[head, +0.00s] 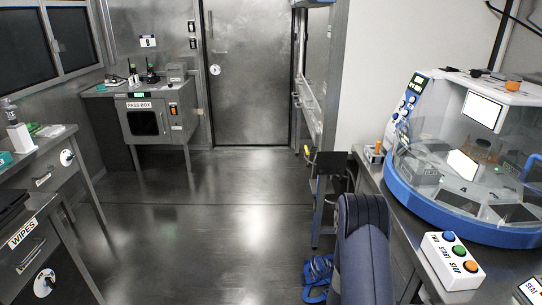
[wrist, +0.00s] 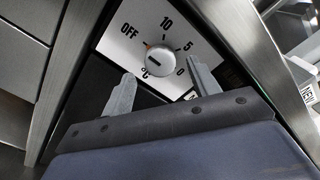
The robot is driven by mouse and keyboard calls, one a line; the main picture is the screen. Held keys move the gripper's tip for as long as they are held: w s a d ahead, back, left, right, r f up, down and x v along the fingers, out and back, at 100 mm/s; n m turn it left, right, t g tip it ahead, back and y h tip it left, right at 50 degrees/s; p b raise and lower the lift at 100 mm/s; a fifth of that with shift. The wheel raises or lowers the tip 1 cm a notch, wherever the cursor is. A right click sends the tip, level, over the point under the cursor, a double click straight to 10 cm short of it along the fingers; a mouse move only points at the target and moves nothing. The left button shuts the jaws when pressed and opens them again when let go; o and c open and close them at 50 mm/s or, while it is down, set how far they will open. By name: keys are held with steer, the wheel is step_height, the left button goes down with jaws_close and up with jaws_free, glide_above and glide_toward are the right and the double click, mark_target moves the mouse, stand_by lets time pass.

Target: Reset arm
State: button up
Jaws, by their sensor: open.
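My gripper (wrist: 160,69) shows in the wrist view with its two grey fingers spread apart and nothing between them. A white dial panel (wrist: 120,38) lies beyond the fingers, marked OFF, 10, 5, 0 and °C. Its round silver knob (wrist: 155,60) appears between the fingertips; I cannot tell whether they touch it. In the head view my blue-grey arm rises at the bottom centre right, and I cannot make out the gripper there.
A clear-domed machine (head: 465,150) and a TWO START STOP button box (head: 453,260) stand on the right bench. A PASS BOX cabinet (head: 155,122) stands at the back left. Drawers (head: 45,178) line the left. The middle floor (head: 200,220) is clear up to the metal door (head: 247,75).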

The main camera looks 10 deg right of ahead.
steer(key=d, duration=0.2)
steer(key=shift+s+d, duration=0.15)
steer(key=shift+d, duration=0.2)
steer(key=shift+a, duration=0.1)
steer(key=w+a, duration=0.1)
steer(key=a, duration=1)
steer(key=d+m+b, duration=0.8)
steer(key=d+m, duration=0.3)
steer(key=m, duration=1)
steer(key=shift+s, duration=0.45)
steer(key=shift+d, duration=0.1)
stand_by(0.6)
